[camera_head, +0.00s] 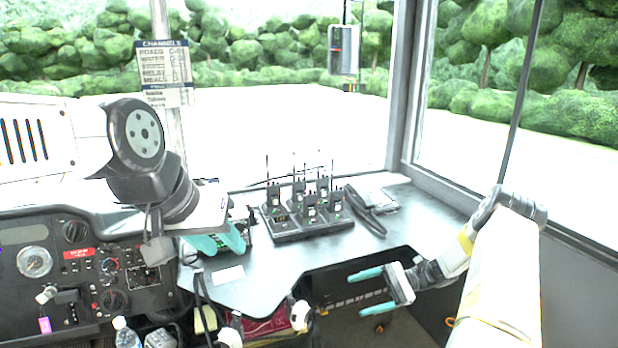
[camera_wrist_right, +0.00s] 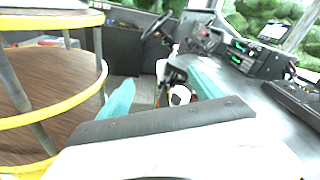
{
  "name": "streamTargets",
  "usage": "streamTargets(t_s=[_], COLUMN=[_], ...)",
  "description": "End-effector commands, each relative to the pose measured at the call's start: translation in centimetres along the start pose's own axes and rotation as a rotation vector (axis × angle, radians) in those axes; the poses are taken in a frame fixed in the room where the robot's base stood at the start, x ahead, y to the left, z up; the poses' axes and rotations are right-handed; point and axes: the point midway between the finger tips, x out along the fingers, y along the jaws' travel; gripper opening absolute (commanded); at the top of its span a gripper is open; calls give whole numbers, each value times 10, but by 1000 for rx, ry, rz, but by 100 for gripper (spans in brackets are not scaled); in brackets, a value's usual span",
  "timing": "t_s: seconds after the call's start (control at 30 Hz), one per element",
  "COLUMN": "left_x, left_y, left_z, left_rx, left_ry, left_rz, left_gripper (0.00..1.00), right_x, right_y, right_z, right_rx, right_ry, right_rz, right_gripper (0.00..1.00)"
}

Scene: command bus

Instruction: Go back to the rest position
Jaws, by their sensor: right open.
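My right gripper (camera_head: 370,291) is open and empty, in front of the black desk's front edge at lower right in the head view. Its two teal fingers are well apart, and they also show in the right wrist view (camera_wrist_right: 160,92) with nothing between them. My left gripper (camera_head: 218,242) is over the left end of the desk, just right of the dashboard. Its teal fingers are partly hidden by its own wrist, so I cannot tell whether they are apart or hold anything.
Several handheld radios stand in a charger (camera_head: 305,229) on the black desk (camera_head: 275,275). A corded handset (camera_head: 366,212) lies to their right. A dashboard (camera_head: 75,265) is at left, with a bottle (camera_head: 126,335) below. A yellow-edged round shelf (camera_wrist_right: 60,125) stands left of my right gripper.

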Motion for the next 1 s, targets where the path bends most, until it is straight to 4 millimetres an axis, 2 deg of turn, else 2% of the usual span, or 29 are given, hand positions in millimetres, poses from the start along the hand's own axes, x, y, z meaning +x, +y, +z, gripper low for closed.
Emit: streamTargets(t_s=[0.03, 0.2, 0.47, 0.77, 1.0], left_x=[0, 0, 0, 0, 0], left_y=[0, 0, 0, 0, 0], left_z=[0, 0, 0, 0, 0], left_rx=[0, 0, 0, 0, 0], left_ry=[0, 0, 0, 0, 0], left_rz=[0, 0, 0, 0, 0], left_gripper=[36, 36, 36, 36, 36], right_x=[1, 5, 12, 18, 21], right_y=[-10, -24, -31, -16, 9], right_z=[20, 76, 162, 256, 318], right_rx=[-34, -136, -329, -602, -851], right_ry=[53, 221, 480, 776, 1002], right_rz=[65, 252, 495, 703, 807], right_gripper=[76, 76, 76, 76, 76])
